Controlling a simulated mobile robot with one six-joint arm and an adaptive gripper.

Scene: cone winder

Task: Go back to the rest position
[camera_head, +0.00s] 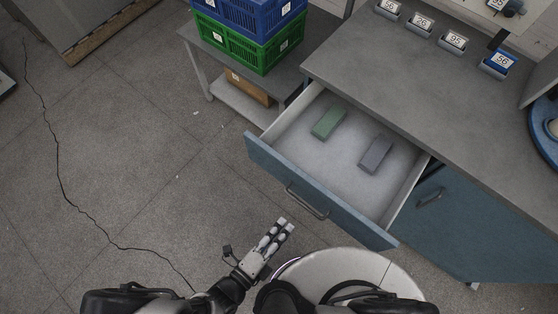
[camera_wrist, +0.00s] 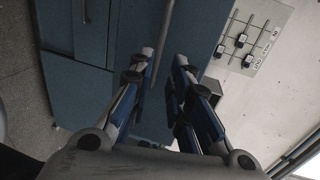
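My gripper (camera_head: 284,229) is at the lower middle of the head view, in front of the pulled-out drawer and apart from its handle. In the wrist view my gripper (camera_wrist: 161,62) has its two fingers apart with nothing held between them. The drawer (camera_head: 262,158) has a blue front and a pale inside. It stands open under the grey worktop, with its handle (camera_head: 307,202) on the front. A green block (camera_head: 328,121) and a grey block (camera_head: 376,155) lie inside, apart from each other.
The worktop (camera_head: 420,85) carries several numbered holders along its back. A blue cabinet door (camera_head: 480,225) is right of the drawer. Blue and green crates (camera_head: 240,45) stand on a low table at the top. Floor (camera_head: 130,150) to the left is clear, with a crack.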

